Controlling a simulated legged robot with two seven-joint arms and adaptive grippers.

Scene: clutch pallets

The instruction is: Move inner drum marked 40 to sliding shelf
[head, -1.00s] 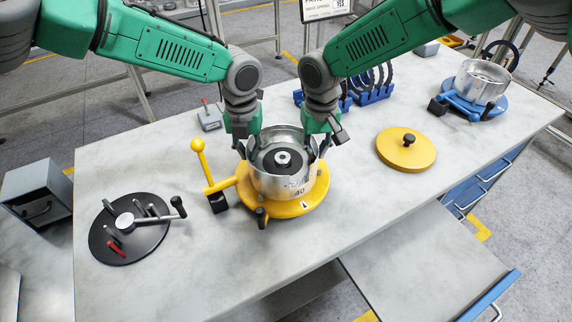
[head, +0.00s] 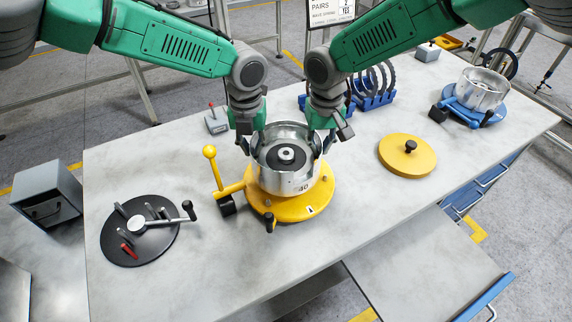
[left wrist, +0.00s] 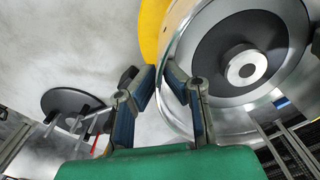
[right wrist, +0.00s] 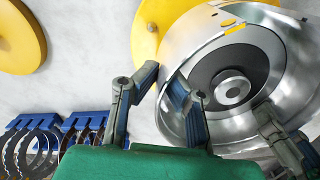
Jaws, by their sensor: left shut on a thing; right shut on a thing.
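The inner drum marked 40 (head: 300,182) is a silver open-topped cylinder with a dark inner disc and a central hub. It is upright, directly over the yellow round base (head: 318,202), apparently slightly raised from it. My left gripper (head: 247,147) is shut on the left rim of the drum, and my right gripper (head: 324,146) is shut on its right rim. The drum also shows in the left wrist view (left wrist: 184,112) and the right wrist view (right wrist: 295,60). The sliding shelf (head: 425,268) is pulled out at the front right, bare and grey.
A yellow lever (head: 214,168) stands left of the base. A black disc tool (head: 140,245) lies farther left. A yellow lid (head: 407,160) lies to the right. Another silver drum (head: 483,90) sits on a blue base at far right. Blue racks (head: 375,98) stand behind.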

